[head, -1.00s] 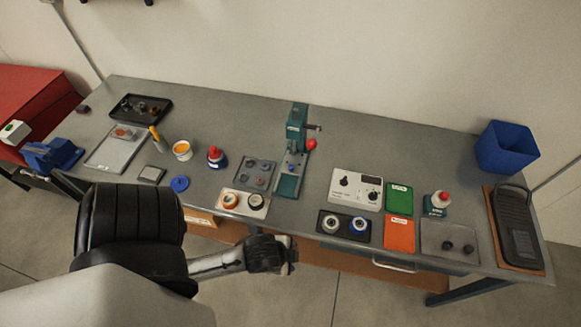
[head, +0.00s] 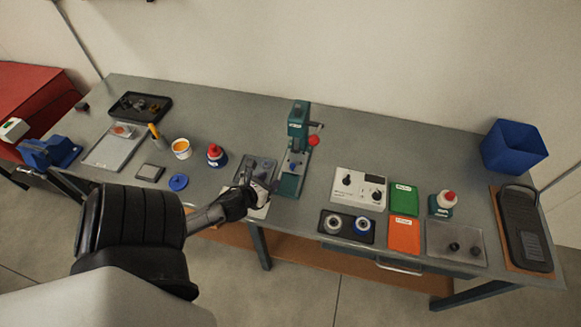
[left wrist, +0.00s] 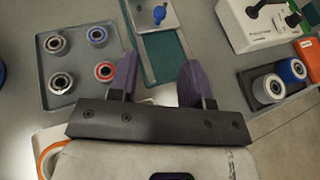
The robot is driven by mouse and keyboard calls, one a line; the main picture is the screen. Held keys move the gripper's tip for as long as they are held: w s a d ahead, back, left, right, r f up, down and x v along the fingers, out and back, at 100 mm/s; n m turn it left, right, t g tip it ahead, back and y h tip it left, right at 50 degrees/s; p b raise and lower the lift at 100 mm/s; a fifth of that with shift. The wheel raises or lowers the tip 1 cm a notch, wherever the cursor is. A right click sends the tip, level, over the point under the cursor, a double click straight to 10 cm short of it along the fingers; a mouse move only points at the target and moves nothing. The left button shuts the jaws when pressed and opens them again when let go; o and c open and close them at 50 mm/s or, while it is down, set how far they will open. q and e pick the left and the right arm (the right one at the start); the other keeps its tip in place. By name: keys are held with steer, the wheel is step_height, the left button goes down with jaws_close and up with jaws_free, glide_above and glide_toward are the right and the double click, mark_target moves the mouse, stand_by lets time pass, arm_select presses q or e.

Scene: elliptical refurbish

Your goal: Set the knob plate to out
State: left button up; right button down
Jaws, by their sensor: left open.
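A grey plate with two dark knobs (head: 440,236) lies at the right of the bench in the head view; I cannot tell whether this is the task's knob plate. A white box (head: 353,197) with two black knobs stands nearer the middle and shows at the upper right of the left wrist view (left wrist: 238,30). My left gripper (head: 262,188) is over the front middle of the bench, left of the green press. In the left wrist view its two purple fingers (left wrist: 158,78) are apart with nothing between them. My right gripper is not in view.
The green press (head: 297,130) stands just right of my left gripper. A grey tray with several rollers (left wrist: 78,72) lies beside it.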

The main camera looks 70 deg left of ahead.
mark_target(292, 166)
arm_select(q)
steer(key=x, duration=1.3)
steer(key=shift+w+a+b, duration=0.1)
steer(key=shift+w+b, duration=0.15)
steer(key=shift+b, duration=0.05)
jaws_close()
